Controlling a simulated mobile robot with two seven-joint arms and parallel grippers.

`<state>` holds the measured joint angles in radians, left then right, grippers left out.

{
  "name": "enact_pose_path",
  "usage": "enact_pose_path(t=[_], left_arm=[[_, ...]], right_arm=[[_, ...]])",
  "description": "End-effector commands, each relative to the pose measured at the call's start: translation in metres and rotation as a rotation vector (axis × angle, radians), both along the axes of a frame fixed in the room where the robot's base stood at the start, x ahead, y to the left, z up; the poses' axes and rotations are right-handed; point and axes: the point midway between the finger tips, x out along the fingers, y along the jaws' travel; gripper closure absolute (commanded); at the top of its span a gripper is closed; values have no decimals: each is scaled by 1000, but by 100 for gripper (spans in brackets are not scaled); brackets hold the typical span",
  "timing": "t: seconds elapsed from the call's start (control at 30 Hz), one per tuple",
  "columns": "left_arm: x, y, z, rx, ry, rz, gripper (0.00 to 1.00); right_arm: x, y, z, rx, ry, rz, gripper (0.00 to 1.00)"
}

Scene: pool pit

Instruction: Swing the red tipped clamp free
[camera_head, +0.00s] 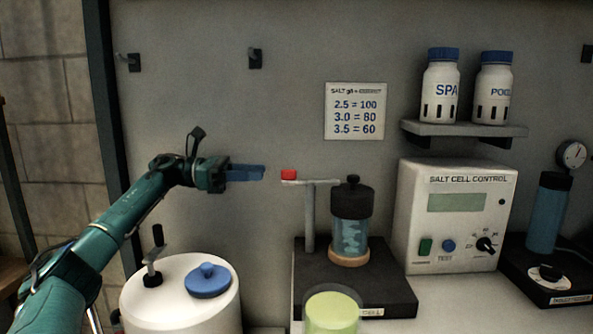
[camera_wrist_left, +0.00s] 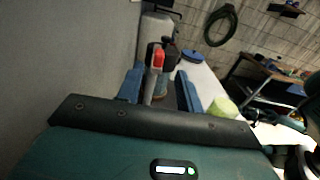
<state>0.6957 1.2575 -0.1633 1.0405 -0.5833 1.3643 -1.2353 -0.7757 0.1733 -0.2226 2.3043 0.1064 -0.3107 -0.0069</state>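The red tipped clamp (camera_head: 310,183) is a grey bar on an upright post, its red tip pointing left, its other end reaching over the dark cap of a clear cell (camera_head: 351,232). The post and cell stand on a black base (camera_head: 385,285). My left gripper (camera_head: 262,173) is left of the red tip, level with it and a little apart. In the left wrist view the red tip (camera_wrist_left: 158,58) shows between the two blue fingers (camera_wrist_left: 158,88), which are open and empty. My right gripper is not in view.
A salt cell control box (camera_head: 455,215) stands right of the cell. A green-filled beaker (camera_head: 333,312) is in front of the base. The wall behind my gripper is flat.

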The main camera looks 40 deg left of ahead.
Motion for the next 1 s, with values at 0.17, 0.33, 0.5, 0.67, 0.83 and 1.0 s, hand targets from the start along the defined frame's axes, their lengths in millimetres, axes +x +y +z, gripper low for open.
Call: enact_pose_path(t=[0.17, 0.33, 0.5, 0.67, 0.83, 1.0], left_arm=[[26, -32, 3, -2, -1, -4, 64], [46, -56, 3, -1, -1, -2, 64], [60, -71, 1, -1, 1, -1, 64], [65, -76, 0, -1, 1, 1, 64], [65, -77, 0, 0, 1, 1, 64], [65, -77, 0, 0, 1, 1, 71]], right_arm=[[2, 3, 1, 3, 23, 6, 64], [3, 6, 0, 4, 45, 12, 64], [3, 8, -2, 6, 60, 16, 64], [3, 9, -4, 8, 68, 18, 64], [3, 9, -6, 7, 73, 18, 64], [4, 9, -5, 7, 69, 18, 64]])
